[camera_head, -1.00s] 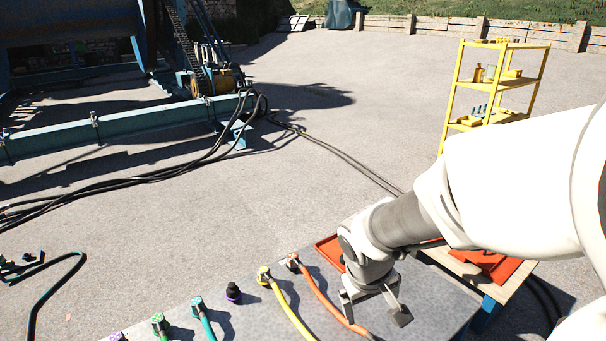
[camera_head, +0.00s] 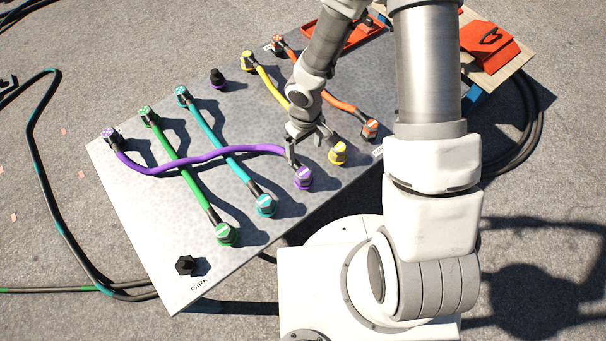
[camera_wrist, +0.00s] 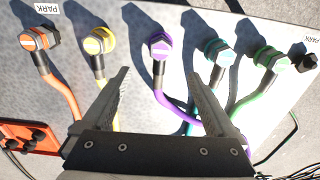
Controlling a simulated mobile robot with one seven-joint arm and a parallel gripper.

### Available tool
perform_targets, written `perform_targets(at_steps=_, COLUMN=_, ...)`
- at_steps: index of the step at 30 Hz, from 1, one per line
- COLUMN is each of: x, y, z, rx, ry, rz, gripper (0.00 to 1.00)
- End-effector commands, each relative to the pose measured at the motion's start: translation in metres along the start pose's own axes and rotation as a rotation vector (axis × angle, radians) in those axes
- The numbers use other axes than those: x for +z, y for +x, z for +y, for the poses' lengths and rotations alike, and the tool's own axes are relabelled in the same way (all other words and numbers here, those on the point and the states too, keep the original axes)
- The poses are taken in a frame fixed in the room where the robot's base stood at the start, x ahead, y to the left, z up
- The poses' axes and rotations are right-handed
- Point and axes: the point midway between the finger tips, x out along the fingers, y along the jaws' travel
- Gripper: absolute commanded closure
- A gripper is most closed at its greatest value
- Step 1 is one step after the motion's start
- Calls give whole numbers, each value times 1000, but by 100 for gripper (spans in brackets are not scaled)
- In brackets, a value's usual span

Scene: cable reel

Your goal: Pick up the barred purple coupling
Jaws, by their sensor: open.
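The barred purple coupling (camera_head: 303,178) sits at the near edge of the grey board (camera_head: 130,230), at the near end of the purple cable (camera_head: 210,158). In the wrist view the same coupling (camera_wrist: 160,47), with a pale bar on its purple cap, stands between and beyond my fingertips. My gripper (camera_head: 312,148) is open and empty, just behind the coupling in the head view. The open fingers also show in the wrist view (camera_wrist: 158,76), apart from the coupling. The purple cable's far end has a dotted purple coupling (camera_head: 108,134).
The yellow barred coupling (camera_head: 338,154) stands close to the right, the teal one (camera_head: 265,206) to the left. Green (camera_head: 226,234) and orange (camera_head: 370,129) couplings stand farther out. The purple cable crosses over the green and teal cables. A black peg (camera_head: 186,265) stands by a PARK label.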

Motion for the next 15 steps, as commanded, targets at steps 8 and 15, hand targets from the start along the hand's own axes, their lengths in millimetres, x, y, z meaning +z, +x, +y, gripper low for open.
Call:
perform_targets(at_steps=8, x=0, y=66, z=0, rx=1, ry=-2, rz=-3, gripper=7)
perform_targets(at_steps=15, x=0, y=85, z=0, rx=1, ry=0, rz=-1, gripper=7)
